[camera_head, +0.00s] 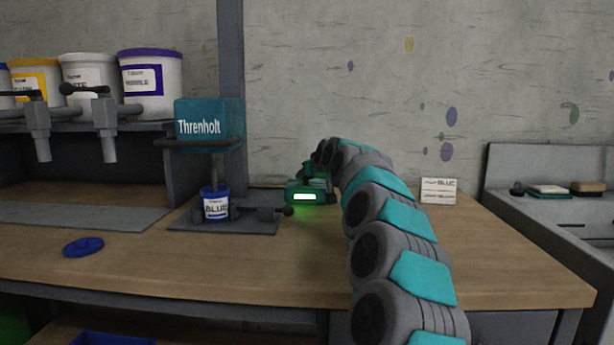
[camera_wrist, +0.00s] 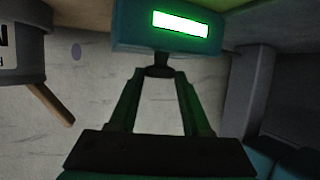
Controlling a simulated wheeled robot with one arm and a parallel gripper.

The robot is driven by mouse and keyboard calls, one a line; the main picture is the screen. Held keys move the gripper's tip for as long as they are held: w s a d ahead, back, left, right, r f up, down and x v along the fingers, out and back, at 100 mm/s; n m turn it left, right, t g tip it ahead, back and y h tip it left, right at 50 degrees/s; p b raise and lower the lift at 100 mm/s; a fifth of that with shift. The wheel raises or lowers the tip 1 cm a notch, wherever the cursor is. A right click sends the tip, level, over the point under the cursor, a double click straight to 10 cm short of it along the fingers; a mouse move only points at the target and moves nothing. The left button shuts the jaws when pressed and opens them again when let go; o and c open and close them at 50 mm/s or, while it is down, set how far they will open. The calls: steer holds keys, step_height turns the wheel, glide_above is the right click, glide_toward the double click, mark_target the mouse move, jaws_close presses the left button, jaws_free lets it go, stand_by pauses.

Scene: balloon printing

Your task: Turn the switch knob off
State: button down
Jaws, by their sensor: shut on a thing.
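A small teal box with a lit green-white display (camera_head: 305,197) stands on the workbench near the back wall. It also shows at the top of the wrist view (camera_wrist: 180,24). In the wrist view a small dark knob (camera_wrist: 158,60) sticks out from the box's edge. My gripper (camera_wrist: 158,72) has its two green fingers closed in on the knob, one on each side. The fingertips partly hide the knob, and I cannot tell its turned position. In the head view my arm reaches the box and hides part of it.
A blue lid (camera_head: 83,247) lies on the bench (camera_head: 250,270). A white card (camera_head: 438,191) stands right of my arm. Paint buckets (camera_head: 152,85) line a shelf at left.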

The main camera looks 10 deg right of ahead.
steer(key=shift+d+r+n+y, duration=0.1)
steer(key=shift+d+n+y, duration=0.15)
steer(key=shift+n+y, duration=0.7)
steer(key=shift+w+d+n+y, duration=0.1)
steer(key=shift+n+y, duration=0.45)
steer(key=shift+y, duration=0.2)
steer(key=shift+g, duration=0.3)
steer(key=shift+c, duration=1.8)
jaws_free()
steer(key=b+v, duration=0.2)
steer(key=v, duration=0.5)
steer(key=shift+s+d, duration=0.25)
steer(key=shift+s, duration=0.15)
